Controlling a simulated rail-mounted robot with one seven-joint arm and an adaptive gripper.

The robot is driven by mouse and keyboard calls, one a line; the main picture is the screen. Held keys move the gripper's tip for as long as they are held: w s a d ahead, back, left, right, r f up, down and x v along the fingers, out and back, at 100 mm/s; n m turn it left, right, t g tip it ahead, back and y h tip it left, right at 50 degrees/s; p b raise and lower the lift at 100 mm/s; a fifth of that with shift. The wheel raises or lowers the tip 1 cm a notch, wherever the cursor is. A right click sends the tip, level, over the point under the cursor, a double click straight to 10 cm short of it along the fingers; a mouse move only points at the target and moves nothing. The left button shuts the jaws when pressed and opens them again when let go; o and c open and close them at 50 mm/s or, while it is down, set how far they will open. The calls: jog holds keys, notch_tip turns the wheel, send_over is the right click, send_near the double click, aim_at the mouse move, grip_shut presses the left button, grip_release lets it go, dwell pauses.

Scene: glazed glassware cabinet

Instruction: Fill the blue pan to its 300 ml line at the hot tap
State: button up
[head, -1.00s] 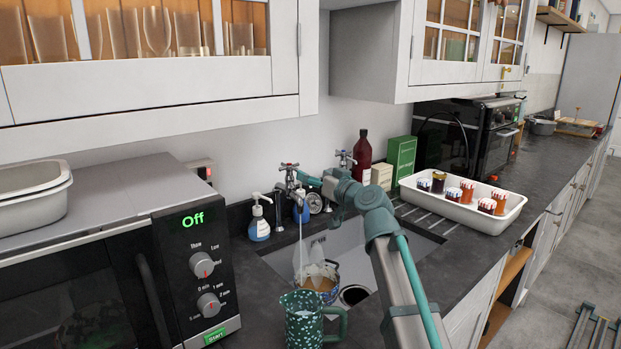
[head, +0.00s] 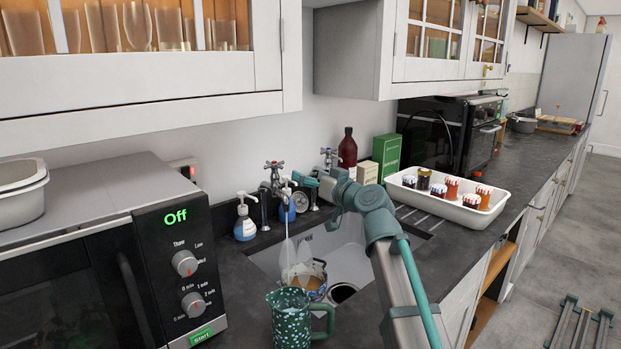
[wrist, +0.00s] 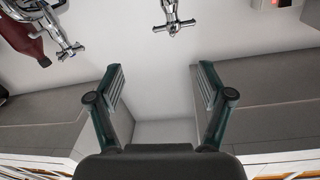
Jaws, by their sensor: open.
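The blue pan (head: 317,290) sits in the sink (head: 350,262), its rim partly hidden by a green speckled jug in front. Its inside looks tan; I cannot read a level or a line. A thin pale stream comes down from the left tap (head: 274,166) towards the pan. A second tap (head: 329,155) stands to its right. My gripper (wrist: 160,82) is open and empty in the wrist view, with a cross-handled tap (wrist: 172,22) ahead between its fingers, apart from them. In the head view my gripper (head: 303,181) is beside the left tap, partly hidden by my arm.
The speckled jug (head: 292,316) stands at the sink's near edge. A soap bottle (head: 244,220) is left of the taps. A white tray (head: 447,204) of jars stands right of the sink. A microwave (head: 110,265) fills the left; wall cupboards (head: 150,75) hang above.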

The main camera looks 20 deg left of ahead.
dwell(0.4)
jog(key=v, duration=1.2)
